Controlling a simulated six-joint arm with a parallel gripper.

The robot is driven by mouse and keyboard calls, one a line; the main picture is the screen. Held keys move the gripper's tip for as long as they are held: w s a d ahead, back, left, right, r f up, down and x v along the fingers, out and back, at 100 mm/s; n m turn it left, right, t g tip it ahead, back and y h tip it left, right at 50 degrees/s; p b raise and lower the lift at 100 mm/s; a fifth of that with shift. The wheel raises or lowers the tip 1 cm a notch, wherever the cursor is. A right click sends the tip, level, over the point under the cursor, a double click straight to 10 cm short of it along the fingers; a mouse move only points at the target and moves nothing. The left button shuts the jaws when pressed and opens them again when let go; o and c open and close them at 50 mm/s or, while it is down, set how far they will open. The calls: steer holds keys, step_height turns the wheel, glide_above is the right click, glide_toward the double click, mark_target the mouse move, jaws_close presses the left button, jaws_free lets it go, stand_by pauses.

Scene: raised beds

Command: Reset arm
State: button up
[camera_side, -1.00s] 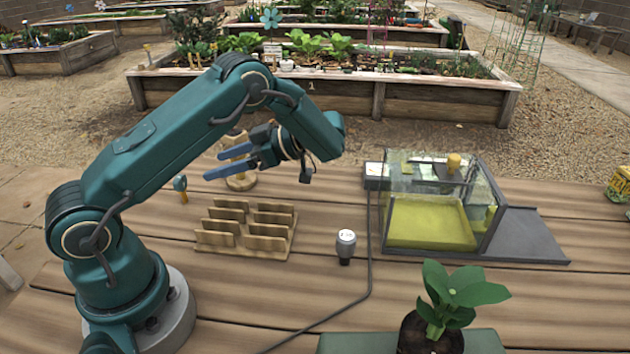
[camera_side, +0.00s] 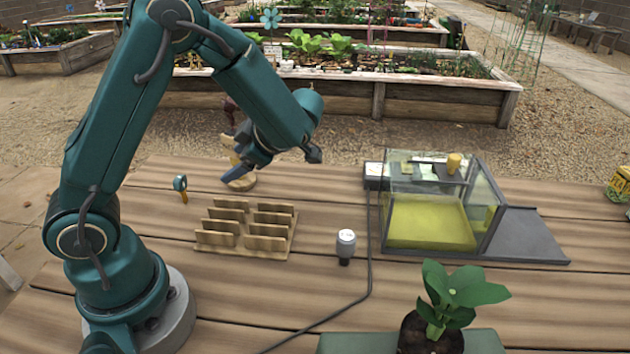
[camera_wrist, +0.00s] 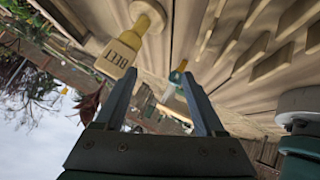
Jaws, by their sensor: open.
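My gripper (camera_side: 235,174) points down and to the left above the table in the side view, near a round wooden stand (camera_side: 243,184) that it partly hides. In the wrist view, my gripper (camera_wrist: 158,80) shows two blue-grey fingers spread apart with nothing held between them. Whether the fingers touch the stand cannot be told.
A slotted wooden rack (camera_side: 245,248), a small teal-and-yellow tool (camera_side: 181,188) and a grey-capped bottle (camera_side: 346,243) stand on the plank table. A glass-sided box with a yellow-green floor (camera_side: 405,222) is at right. A potted plant (camera_side: 432,335) stands in front. A cable crosses the table.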

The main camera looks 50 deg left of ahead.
steer(key=w+d+r+m+t+h, duration=0.1)
steer(key=w+d+r+m+t, duration=0.1)
steer(key=w+r+m+t, duration=0.25)
steer(key=w+d+r+m+t+h, duration=0.1)
steer(key=w+d+r+t, duration=0.2)
steer(key=w+t, duration=0.4)
steer(key=w+d+r+m+t+h, duration=0.1)
steer(key=d+r+m+t+h, duration=0.2)
steer(key=d+r+m+h, duration=0.65)
steer(key=s+d+f+m, duration=0.2)
steer(key=s+d+m, duration=0.3)
steer(key=d, duration=0.2)
steer(key=s+a+f+m+g, duration=0.1)
steer(key=s+f+m+g, duration=0.2)
steer(key=s, duration=0.4)
steer(key=s+a+f+m+g+y, duration=0.1)
steer(key=s+f+m+g, duration=0.2)
steer(key=s, duration=0.4)
steer(key=shift+s+a+f+m, duration=0.35)
steer(key=shift+s+f+m, duration=0.05)
steer(key=shift+f+m, duration=0.25)
steer(key=shift+y, duration=0.25)
